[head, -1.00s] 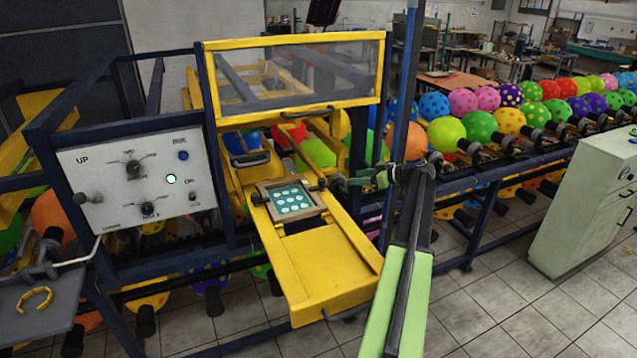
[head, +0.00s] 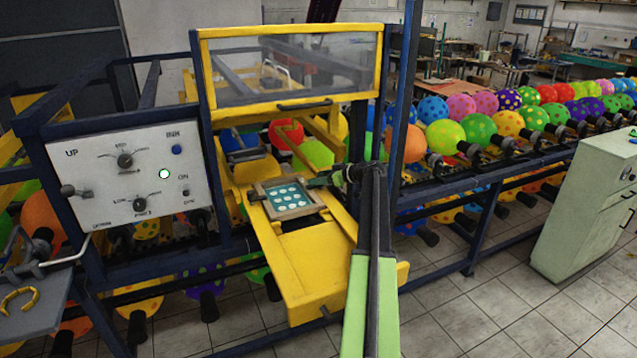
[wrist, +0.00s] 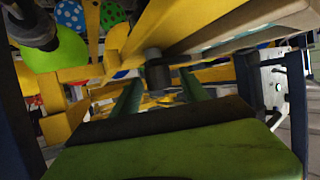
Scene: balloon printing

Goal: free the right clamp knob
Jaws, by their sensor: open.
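The printing screen (head: 289,197), a small frame with pale dots on teal, sits on the yellow sliding tray (head: 305,262). In the head view my gripper (head: 320,181) reaches in from the right to the frame's right edge and covers the right clamp knob there. In the wrist view a dark cylindrical knob (wrist: 157,74) shows at the frame edge, between my two open green fingers (wrist: 159,86). I cannot tell whether either finger touches it. The left clamp knob (head: 254,196) is a small dark shape at the frame's left side.
A yellow guard with a clear window (head: 293,70) stands above and behind the tray. A control panel (head: 130,175) is to the left. A blue post (head: 403,85) rises close behind my arm. Balloons (head: 446,137) line the back; a green cabinet (head: 588,205) stands right.

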